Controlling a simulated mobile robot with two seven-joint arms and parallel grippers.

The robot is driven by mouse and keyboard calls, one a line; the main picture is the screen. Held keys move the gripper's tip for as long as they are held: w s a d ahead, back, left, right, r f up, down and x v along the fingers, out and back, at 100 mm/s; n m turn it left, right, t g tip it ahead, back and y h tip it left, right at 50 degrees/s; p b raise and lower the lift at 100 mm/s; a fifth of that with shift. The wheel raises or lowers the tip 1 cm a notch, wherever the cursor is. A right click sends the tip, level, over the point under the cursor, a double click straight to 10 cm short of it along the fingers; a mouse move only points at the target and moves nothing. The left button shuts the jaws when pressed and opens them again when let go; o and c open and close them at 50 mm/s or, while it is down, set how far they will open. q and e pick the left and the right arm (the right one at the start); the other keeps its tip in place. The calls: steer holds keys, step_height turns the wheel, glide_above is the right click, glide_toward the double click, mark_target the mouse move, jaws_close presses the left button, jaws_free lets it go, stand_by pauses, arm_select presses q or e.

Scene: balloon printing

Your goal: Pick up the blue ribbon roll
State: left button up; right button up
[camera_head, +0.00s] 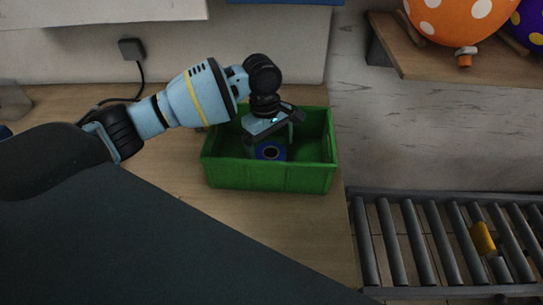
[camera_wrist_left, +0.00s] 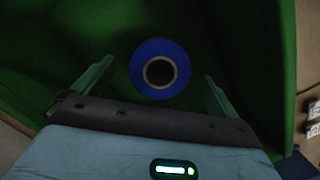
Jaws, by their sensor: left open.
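The blue ribbon roll (camera_head: 271,151) lies in the green crate (camera_head: 268,176) on the wooden table. In the left wrist view the roll (camera_wrist_left: 160,50) shows as a blue ring with a dark core, hole facing the camera. My left gripper (camera_head: 272,140) is inside the crate's opening, above the roll. Its two fingers stand apart in the left wrist view (camera_wrist_left: 155,80), one on each side of the roll's near edge, with nothing held. The roll is partly hidden by the gripper in the head view. My right gripper is not in view.
The crate's walls (camera_wrist_left: 275,60) stand close around the gripper. A roller conveyor (camera_head: 420,235) with a yellow object (camera_head: 482,238) is at the right. A wooden shelf (camera_head: 440,66) at the upper right holds an orange dotted balloon (camera_head: 455,18). The table (camera_head: 205,195) is clear in front of the crate.

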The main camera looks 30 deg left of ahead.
mark_target(271, 154)
arm_select(q)
steer(key=shift+s+f, duration=0.1)
steer(key=shift+f, duration=1.45)
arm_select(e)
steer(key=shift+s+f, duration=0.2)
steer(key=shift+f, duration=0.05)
arm_select(q)
steer(key=c, duration=1.1)
step_height(271, 154, up, 10)
steer(key=shift+r+p, duration=0.1)
steer(key=shift+p, duration=0.5)
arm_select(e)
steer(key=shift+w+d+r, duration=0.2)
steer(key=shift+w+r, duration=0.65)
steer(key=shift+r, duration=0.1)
